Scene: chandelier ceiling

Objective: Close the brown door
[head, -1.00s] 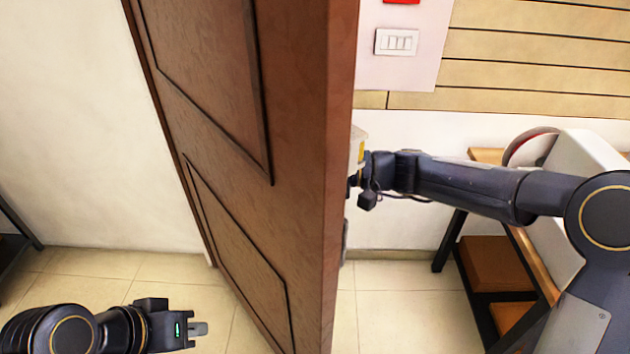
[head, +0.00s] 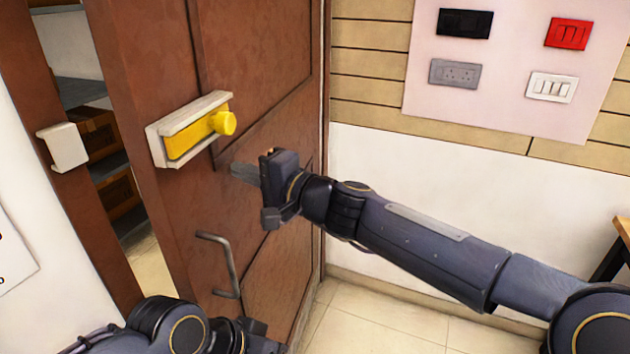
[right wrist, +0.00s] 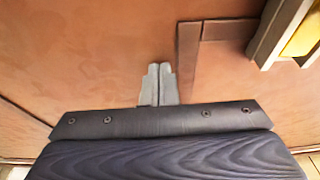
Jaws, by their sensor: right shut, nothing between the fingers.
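The brown door (head: 280,100) stands slightly ajar in the head view, with a gap between its left edge and the brown frame (head: 75,190). It carries a white and yellow latch (head: 192,132) with a yellow knob and, lower, a grey bar handle (head: 222,265). My right gripper (head: 240,172) is shut and empty at the door's face, right of and below the latch. In the right wrist view its fingertips (right wrist: 159,75) are together against or close to the door panel; contact is unclear. My left gripper (head: 258,335) is low in front of the door, its fingers mostly hidden.
A white catch (head: 64,147) sits on the frame left of the gap. Shelves with boxes (head: 105,140) show through the gap. Switch plates (head: 552,87) are on the right wall. Floor is clear at lower right (head: 380,325).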

